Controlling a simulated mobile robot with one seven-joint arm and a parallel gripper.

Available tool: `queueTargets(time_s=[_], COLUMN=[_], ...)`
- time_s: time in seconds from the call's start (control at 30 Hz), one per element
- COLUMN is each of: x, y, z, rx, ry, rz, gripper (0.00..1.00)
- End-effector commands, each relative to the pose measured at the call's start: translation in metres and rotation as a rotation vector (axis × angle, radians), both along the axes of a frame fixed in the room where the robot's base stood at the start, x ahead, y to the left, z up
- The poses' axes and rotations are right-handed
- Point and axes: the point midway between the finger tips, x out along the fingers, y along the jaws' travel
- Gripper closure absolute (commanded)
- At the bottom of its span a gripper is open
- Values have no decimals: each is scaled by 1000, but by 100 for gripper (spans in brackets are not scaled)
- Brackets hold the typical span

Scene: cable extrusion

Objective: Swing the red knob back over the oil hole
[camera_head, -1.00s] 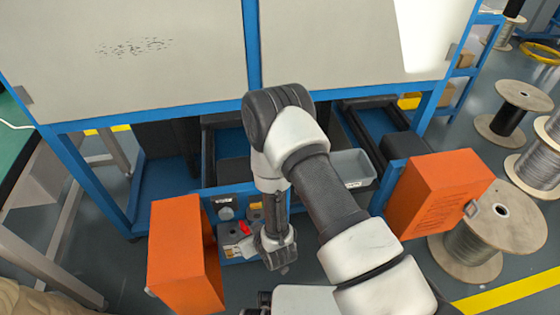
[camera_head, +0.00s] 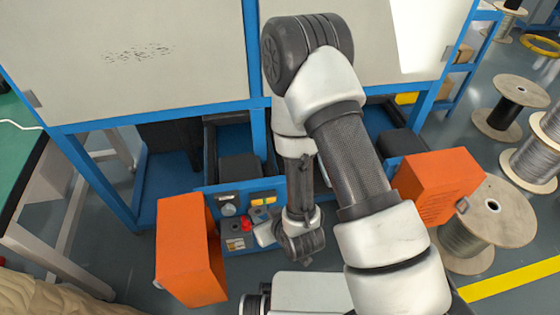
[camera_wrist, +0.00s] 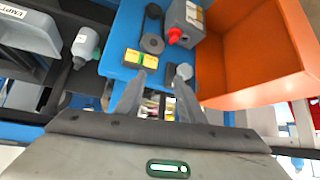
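The red knob (camera_head: 246,225) shows in the head view on a small grey unit at the front of the blue machine. In the wrist view the red knob (camera_wrist: 175,35) sticks out of a grey labelled box (camera_wrist: 190,20). My gripper (camera_wrist: 159,84) is open in the wrist view, its two fingers apart with nothing seen between them. The knob lies beyond the fingertips, slightly right of their middle, and is not touched. A dark round ring (camera_wrist: 152,44) lies left of the knob; I cannot tell whether it is the oil hole.
Two orange doors (camera_head: 183,245) (camera_head: 435,185) stand open on both sides of the blue machine. The orange panel (camera_wrist: 250,50) fills the right of the wrist view. Yellow labelled parts (camera_wrist: 140,58) and a grey bottle (camera_wrist: 86,44) are nearby. Cable spools (camera_head: 490,215) stand at right.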

Motion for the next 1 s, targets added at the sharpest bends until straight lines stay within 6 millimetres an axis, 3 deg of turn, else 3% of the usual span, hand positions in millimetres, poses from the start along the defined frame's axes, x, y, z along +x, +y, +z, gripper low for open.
queueTargets(time_s=[0.03,0.6,0.8,1.0], x=[7,50,57,59], y=[-1,-24,-32,-36], z=[14,115,141,152], rx=[-1,-37,-46,-51], ry=[-2,31,42,50], rz=[-8,-82,-104,-114], gripper=[65,65,65,65])
